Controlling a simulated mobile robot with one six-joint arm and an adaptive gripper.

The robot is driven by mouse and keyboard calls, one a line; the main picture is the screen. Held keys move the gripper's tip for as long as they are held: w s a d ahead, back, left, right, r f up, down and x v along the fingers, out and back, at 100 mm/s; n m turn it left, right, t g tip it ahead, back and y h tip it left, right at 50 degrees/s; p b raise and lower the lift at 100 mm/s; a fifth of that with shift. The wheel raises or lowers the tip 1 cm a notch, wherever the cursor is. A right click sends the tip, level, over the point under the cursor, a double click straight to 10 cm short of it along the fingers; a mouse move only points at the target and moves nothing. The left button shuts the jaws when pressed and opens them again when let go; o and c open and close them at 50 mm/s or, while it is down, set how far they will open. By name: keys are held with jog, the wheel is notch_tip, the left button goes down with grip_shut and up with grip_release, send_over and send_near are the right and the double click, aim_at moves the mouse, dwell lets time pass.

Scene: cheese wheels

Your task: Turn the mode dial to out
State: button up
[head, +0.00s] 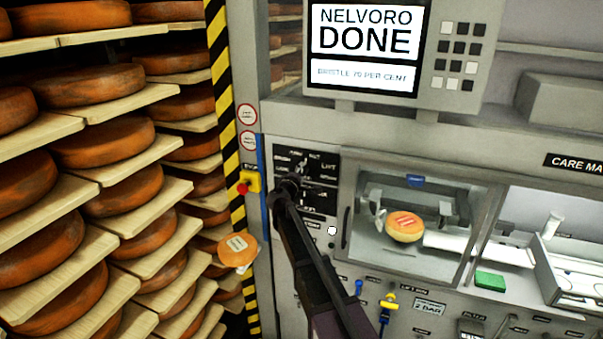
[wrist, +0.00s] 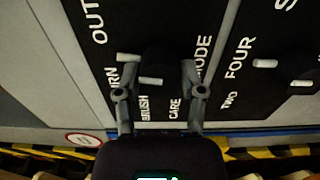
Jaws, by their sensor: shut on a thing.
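The mode dial (wrist: 155,62) is a dark knob on a black panel, seen in the wrist view between my fingers. The labels OUT, TURN, BRUSH and CARE lie around it, with MODE at its right. A white mark on it shows near TURN and BRUSH; its exact setting is hard to tell. My gripper (wrist: 158,80) is shut on the dial, one finger on each side.
A second dial (wrist: 285,73) sits right of the mode dial in the wrist view. A screen (head: 365,45) reads NELVORO DONE and BRISTLE 70 PER CENT. A red stop button (head: 243,188) is left of the panel. A windowed chamber holds a cheese wheel (head: 405,227). Cheese shelves (head: 130,235) fill the left.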

jog(key=shift+m, duration=1.3)
jog(key=shift+w, duration=0.1)
jog(key=o, duration=1.1)
jog(key=shift+o, duration=0.2)
jog(key=v, duration=1.2)
